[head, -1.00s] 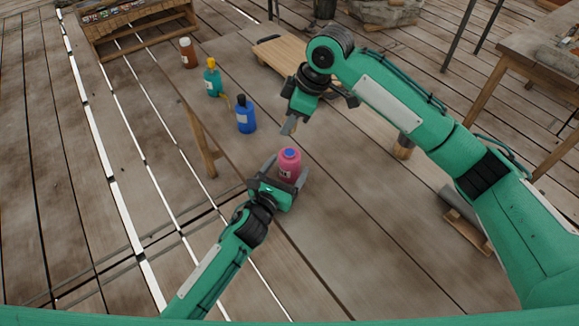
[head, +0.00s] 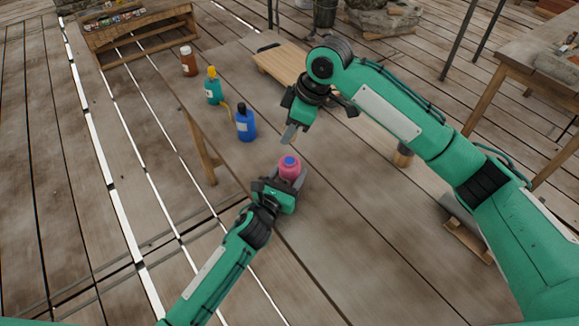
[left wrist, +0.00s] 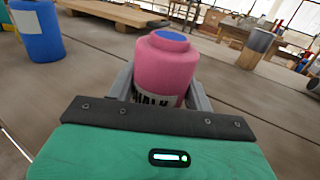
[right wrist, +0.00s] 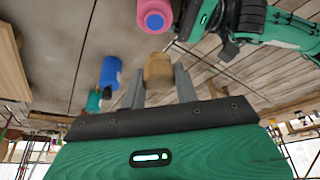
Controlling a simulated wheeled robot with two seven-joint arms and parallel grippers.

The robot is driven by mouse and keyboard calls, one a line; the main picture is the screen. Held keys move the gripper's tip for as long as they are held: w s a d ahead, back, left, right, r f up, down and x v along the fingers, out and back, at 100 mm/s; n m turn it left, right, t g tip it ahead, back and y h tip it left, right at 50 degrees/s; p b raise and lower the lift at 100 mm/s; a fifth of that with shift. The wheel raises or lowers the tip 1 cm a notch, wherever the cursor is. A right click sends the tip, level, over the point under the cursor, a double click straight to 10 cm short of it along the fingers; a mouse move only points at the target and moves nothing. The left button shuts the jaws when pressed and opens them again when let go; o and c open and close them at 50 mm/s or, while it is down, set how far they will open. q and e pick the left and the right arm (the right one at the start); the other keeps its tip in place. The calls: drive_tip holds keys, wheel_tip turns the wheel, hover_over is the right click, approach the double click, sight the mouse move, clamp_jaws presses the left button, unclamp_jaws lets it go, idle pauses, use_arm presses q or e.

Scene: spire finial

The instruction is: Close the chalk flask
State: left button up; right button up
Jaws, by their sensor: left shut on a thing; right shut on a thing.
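The pink chalk flask (head: 290,168) stands upright on the wooden table, with a round blue patch on top. In the left wrist view the flask (left wrist: 165,68) shows part of a dark-lettered label. My left gripper (head: 289,182) is shut on its lower body, one finger on each side. My right gripper (head: 291,135) is up and behind the flask in the head view, apart from it. In the right wrist view it is shut on a light brown, cork-like stopper (right wrist: 158,68). The flask (right wrist: 155,14) shows at the top edge there.
A blue bottle (head: 245,124), a teal bottle with a yellow cap (head: 213,88) and a brown jar (head: 188,62) stand toward the table's left edge. A wooden board (head: 280,62) lies at the back. A wooden cylinder (head: 403,155) stands at right. The table around the flask is clear.

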hover_over(284, 160)
drive_tip(key=d, duration=0.1)
drive_tip(key=shift+d+f, duration=0.2)
drive_tip(key=shift+f, duration=2.2)
drive_tip(key=shift+f, duration=0.1)
drive_tip(key=shift+f, duration=0.8)
drive_tip(key=shift+s+f, duration=0.1)
drive_tip(key=shift+f, duration=0.55)
drive_tip(key=o, duration=1.1)
drive_tip(key=v, duration=1.2)
